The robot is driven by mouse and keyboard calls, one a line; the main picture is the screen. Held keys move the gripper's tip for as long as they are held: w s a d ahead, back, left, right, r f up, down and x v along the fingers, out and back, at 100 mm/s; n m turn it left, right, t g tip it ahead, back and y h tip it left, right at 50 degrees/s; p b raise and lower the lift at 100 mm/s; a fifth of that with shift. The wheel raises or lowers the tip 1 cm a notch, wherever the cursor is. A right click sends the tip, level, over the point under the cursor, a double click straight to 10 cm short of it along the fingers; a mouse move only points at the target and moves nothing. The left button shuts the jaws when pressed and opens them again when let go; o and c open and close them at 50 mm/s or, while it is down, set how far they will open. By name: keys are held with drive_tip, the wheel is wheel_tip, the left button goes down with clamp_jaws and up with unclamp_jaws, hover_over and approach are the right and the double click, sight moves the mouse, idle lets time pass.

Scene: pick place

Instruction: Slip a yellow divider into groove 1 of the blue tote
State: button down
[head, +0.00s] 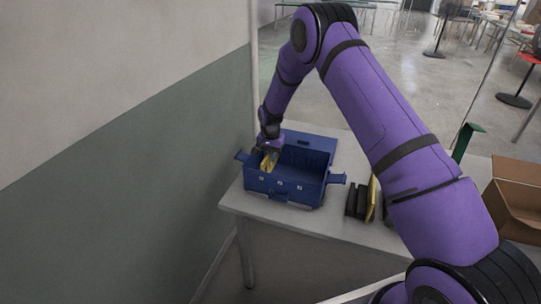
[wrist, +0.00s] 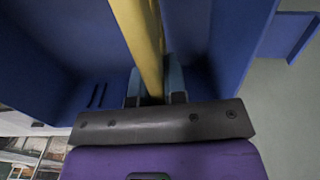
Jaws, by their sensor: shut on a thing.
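My gripper (head: 268,152) is down at the left part of the tote. It is shut on a yellow divider (head: 268,163), which shows inside the tote's left end. In the wrist view the divider (wrist: 144,40) runs up from between the fingers (wrist: 154,88), with blue tote walls (wrist: 235,40) on both sides. Slots show in a blue wall at the left of the wrist view. I cannot tell which groove the divider is in or whether it is seated.
Several dark upright pieces (head: 355,201) and another yellow piece (head: 372,198) stand right of the tote. A cardboard box (head: 515,200) is at the far right, with a green post (head: 464,143) beside it. A wall (head: 130,150) rises close on the left.

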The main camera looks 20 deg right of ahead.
drive_tip(key=c, duration=1.1)
unclamp_jaws()
drive_tip(key=shift+c, duration=1.4)
drive_tip(key=shift+r, duration=0.1)
drive_tip(key=shift+r, duration=3.95)
